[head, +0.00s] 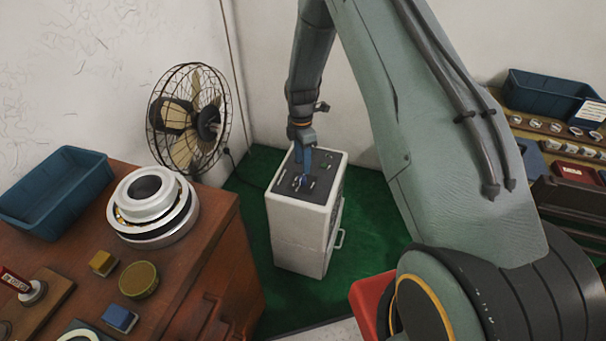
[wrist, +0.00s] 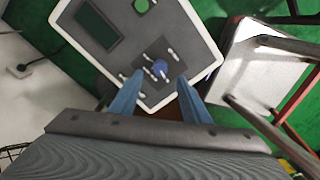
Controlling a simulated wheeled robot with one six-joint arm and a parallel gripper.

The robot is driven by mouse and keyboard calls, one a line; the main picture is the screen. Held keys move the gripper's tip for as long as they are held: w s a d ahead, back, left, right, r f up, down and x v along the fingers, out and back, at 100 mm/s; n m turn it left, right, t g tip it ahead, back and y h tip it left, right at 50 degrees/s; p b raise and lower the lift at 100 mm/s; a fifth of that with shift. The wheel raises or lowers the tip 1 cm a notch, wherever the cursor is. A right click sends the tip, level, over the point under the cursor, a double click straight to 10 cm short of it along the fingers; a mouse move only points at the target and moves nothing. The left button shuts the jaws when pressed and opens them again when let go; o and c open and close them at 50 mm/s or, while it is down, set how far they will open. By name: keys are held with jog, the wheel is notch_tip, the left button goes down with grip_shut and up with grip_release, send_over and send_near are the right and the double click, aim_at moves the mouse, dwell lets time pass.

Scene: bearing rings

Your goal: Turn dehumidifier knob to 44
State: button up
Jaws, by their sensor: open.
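The dehumidifier (head: 299,240) is a white upright box with a dark top panel, standing on the green floor. In the wrist view its panel (wrist: 185,30) shows a small blue knob (wrist: 160,68) with white marks around it. My gripper (head: 304,175) points down over the panel. In the wrist view my gripper (wrist: 161,83) is open, its two blue fingers apart, with the knob between and just beyond the tips. I see no contact with the knob. The number that the knob points to is too small to read.
The panel also has a dark display (wrist: 97,26) and a green button (wrist: 142,5). A caged fan (head: 190,118) stands at the back left. A wooden bench (head: 190,270) with bearing rings (head: 153,205) is at the left. A red object (head: 371,303) is at the front.

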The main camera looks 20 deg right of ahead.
aim_at(303, 178)
jog(key=shift+s+f+p, duration=0.1)
jog(key=shift+f+p, duration=0.5)
jog(key=shift+f, duration=2.85)
jog(key=c, duration=1)
jog(key=shift+c, duration=0.2)
